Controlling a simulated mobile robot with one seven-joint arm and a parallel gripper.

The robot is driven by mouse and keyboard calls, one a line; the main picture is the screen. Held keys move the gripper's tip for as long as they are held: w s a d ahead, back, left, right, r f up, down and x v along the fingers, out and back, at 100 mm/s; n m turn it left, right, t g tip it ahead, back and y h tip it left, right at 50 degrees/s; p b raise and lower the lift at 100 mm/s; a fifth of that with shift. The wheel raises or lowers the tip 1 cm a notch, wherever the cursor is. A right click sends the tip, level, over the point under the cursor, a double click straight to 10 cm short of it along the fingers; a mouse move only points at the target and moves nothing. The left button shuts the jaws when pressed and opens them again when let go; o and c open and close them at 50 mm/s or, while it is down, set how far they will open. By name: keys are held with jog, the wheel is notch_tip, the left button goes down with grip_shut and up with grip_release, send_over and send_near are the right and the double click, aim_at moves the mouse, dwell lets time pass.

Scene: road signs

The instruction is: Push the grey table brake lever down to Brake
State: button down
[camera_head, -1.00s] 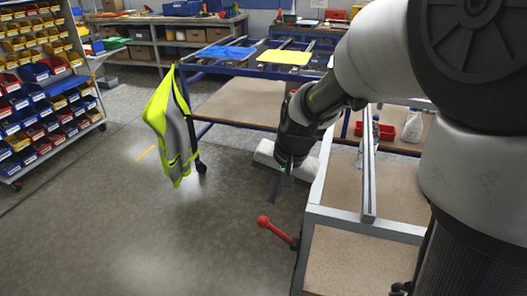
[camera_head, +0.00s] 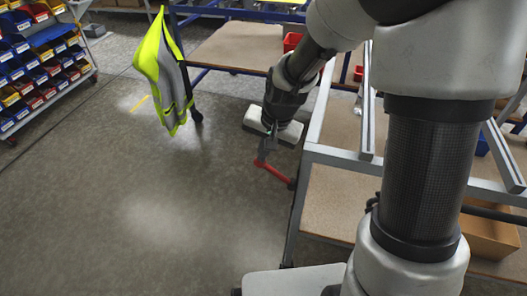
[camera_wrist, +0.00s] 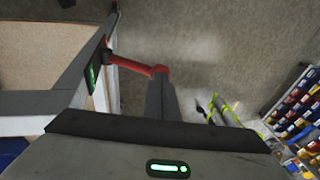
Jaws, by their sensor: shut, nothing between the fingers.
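A red lever (camera_head: 275,172) sticks out to the left from the leg of the grey-framed table (camera_head: 345,155). In the head view its free end is higher than its pivot. My gripper (camera_head: 263,156) points down, shut and empty, with its fingertips at the lever's free end and hiding part of the knob. In the wrist view the lever (camera_wrist: 132,66) runs from a dark plate with green marking on the table to a knob just beyond my fingertips (camera_wrist: 161,80). I cannot tell whether they touch. The marking is too small to read.
A yellow-green vest (camera_head: 163,75) hangs on a stand left of my gripper. Bin shelves (camera_head: 40,60) stand far left. The floor at front left is clear.

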aim_at(255, 161)
jog(key=shift+a, duration=0.1)
jog(key=shift+w+a+f+h+p, duration=0.15)
jog(key=shift+a+f+h+p, duration=0.2)
jog(key=shift+a+h+p, duration=0.2)
jog(key=shift+w+a+f+g+h+p, duration=0.2)
jog(key=shift+a+f+g+h+p, duration=0.15)
jog(key=shift+a+f+g+h, duration=0.15)
notch_tip(255, 161, down, 15)
jog(key=w+a+n+g+h+b, duration=0.1)
jog(key=a+g+h+b, duration=0.1)
jog(key=h+b, duration=0.3)
jog(key=g+h, duration=0.1)
jog(key=h, duration=0.2)
jog(key=shift+w+a, duration=0.15)
jog(key=shift+a, duration=0.2)
